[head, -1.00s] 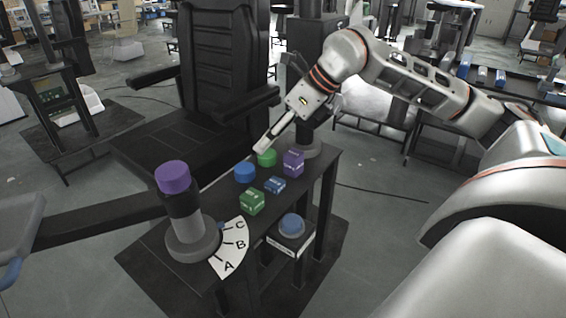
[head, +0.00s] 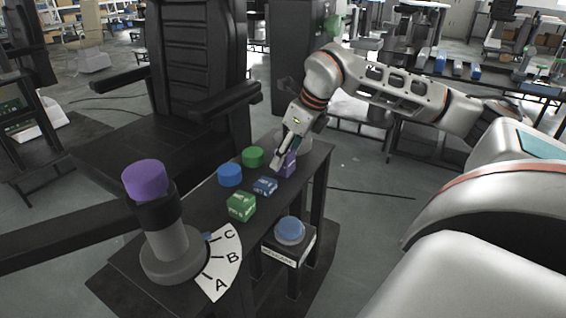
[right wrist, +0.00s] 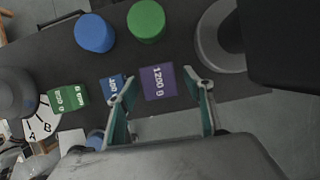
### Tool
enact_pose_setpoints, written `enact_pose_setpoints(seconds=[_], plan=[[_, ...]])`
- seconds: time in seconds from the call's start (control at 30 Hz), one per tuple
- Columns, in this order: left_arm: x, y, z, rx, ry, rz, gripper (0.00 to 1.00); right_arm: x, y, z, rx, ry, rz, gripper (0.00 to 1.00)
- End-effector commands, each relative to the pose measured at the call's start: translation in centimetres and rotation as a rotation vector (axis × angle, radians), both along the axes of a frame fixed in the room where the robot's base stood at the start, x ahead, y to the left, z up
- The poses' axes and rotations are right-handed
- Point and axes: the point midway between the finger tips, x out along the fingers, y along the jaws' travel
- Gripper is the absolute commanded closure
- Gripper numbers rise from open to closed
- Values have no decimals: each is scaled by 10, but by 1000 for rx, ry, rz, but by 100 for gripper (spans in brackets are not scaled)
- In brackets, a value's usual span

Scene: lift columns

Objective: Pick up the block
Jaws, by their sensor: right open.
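A purple block (head: 287,164) marked "1200 g" stands at the far right end of the dark table (head: 205,209). In the right wrist view the purple block (right wrist: 158,82) lies between and just beyond the fingertips. A blue block (head: 265,186) and a green block (head: 241,206) stand nearer; the wrist view shows them as a blue block (right wrist: 113,86) and a green block (right wrist: 69,98). My right gripper (head: 279,163) is open and empty, pointing down at the purple block; its teal-padded fingers (right wrist: 162,84) show in the wrist view. My left gripper is not visible.
A blue cylinder (head: 230,174) and a green cylinder (head: 253,156) stand along the table's back edge. A blue button (head: 290,230) sits on a lower box. A black chair (head: 195,70) is behind.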

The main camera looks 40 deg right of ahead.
Motion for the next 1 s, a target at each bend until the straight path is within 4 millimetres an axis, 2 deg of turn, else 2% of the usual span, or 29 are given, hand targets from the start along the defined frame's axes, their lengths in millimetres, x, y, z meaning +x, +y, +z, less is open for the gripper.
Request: enact_pose_setpoints(seconds=[0.03,0.1,0.33,0.37,0.53,0.57,0.87,1.0], plan=[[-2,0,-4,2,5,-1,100,3,1,-10,1,4,1,49],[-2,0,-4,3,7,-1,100,5,2,-16,0,3,-1,49],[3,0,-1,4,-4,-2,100,6,2,-16,1,-1,-1,49],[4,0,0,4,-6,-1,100,6,2,-16,1,-1,-1,54],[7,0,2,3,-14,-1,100,6,2,-16,0,-1,0,98],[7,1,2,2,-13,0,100,6,2,-16,0,-1,0,100],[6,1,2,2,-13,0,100,8,1,-12,0,-7,-1,100],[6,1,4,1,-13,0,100,8,1,-5,0,-10,0,100]])
